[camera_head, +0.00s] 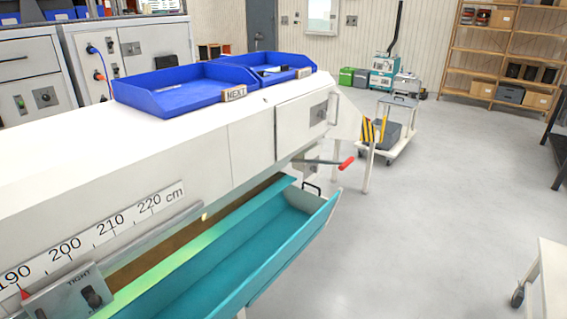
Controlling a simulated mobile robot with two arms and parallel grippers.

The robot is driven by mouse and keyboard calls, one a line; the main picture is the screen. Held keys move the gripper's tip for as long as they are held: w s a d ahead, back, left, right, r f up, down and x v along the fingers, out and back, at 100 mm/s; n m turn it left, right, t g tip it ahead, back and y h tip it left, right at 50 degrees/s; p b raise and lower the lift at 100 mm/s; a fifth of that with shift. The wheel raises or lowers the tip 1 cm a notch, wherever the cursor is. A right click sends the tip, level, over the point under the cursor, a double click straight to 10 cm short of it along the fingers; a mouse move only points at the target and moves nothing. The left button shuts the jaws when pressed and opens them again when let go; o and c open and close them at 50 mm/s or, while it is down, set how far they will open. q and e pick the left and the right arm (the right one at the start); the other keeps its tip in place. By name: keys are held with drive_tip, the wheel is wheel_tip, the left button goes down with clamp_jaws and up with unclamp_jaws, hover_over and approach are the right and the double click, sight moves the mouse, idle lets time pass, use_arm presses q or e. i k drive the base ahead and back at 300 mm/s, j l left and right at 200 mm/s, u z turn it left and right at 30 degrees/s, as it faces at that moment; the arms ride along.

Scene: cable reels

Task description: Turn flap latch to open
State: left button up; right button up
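A long white bench machine (214,150) runs from the lower left to the middle. On its far end a square panel (296,124) carries a small grey plate with a dark knob (319,113). Below it, a lever with a red handle (347,163) sticks out to the right beside another small plate (311,169). At the lower left a grey plate marked TIGHT carries a dark knob (93,297). I cannot tell which of these is the flap latch. A long teal trough (262,252) hangs open along the front. Neither of my grippers is in view.
Blue trays (175,101) and a NEXT block (234,93) sit on the machine top. A white cart (392,147) stands beyond its far end, and a white table edge (553,275) is at the lower right. The grey floor (440,210) between is clear.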

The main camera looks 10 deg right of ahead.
sight(314, 168)
drive_tip(key=i+l+u, duration=0.1)
drive_tip(key=i+l, duration=0.15)
drive_tip(key=i+l+u, duration=0.15)
drive_tip(key=l, duration=0.2)
drive_tip(key=i+l+u, duration=0.1)
drive_tip(key=i+l, duration=0.15)
drive_tip(key=i+l+u, duration=0.15)
drive_tip(key=l, duration=0.3)
drive_tip(key=i+l+u, duration=0.1)
drive_tip(key=i+l, duration=0.15)
drive_tip(key=l, duration=0.1)
